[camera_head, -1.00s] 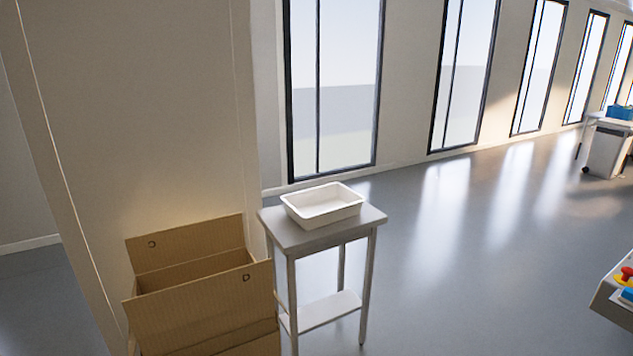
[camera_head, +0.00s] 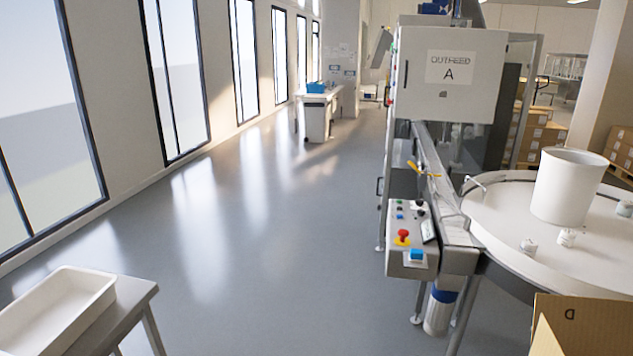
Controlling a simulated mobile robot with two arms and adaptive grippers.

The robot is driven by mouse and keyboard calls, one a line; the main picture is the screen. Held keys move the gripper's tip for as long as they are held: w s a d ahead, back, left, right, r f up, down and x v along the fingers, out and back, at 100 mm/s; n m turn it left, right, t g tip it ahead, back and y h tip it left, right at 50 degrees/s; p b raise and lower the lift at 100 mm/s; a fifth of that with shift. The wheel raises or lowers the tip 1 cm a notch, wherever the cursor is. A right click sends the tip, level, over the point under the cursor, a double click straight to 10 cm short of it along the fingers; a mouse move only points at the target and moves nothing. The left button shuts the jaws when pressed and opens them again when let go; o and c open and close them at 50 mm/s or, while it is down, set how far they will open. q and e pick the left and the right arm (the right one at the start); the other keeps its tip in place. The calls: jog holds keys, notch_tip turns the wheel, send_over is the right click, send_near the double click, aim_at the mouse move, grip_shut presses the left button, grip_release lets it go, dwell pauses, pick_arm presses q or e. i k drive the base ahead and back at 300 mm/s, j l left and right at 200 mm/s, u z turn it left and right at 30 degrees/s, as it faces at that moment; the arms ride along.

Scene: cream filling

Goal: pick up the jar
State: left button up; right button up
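Several small white jars show on the round white table at the right: one jar (camera_head: 528,246) near its front edge, another jar (camera_head: 566,237) just right of it, and a jar with a greenish tint (camera_head: 624,208) at the picture's right edge. A large white bucket-like container (camera_head: 568,187) stands on the same round table (camera_head: 505,210) behind the jars. Neither of my grippers is in view.
The OUTFEED A machine (camera_head: 450,75) has a control box with a red button (camera_head: 403,236). A small table with a white tray (camera_head: 58,312) is at lower left. A cardboard box (camera_head: 585,325) is at lower right. The middle floor is clear.

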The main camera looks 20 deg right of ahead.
aim_at(529, 247)
jog(key=i+z, duration=0.4)
jog(key=i+j+z, duration=0.15)
jog(key=z, duration=0.3)
jog(key=i+j+z, duration=0.25)
jog(key=z, duration=0.15)
jog(key=i+j+z, duration=0.2)
jog(key=j+z, duration=0.25)
jog(key=l, duration=0.05)
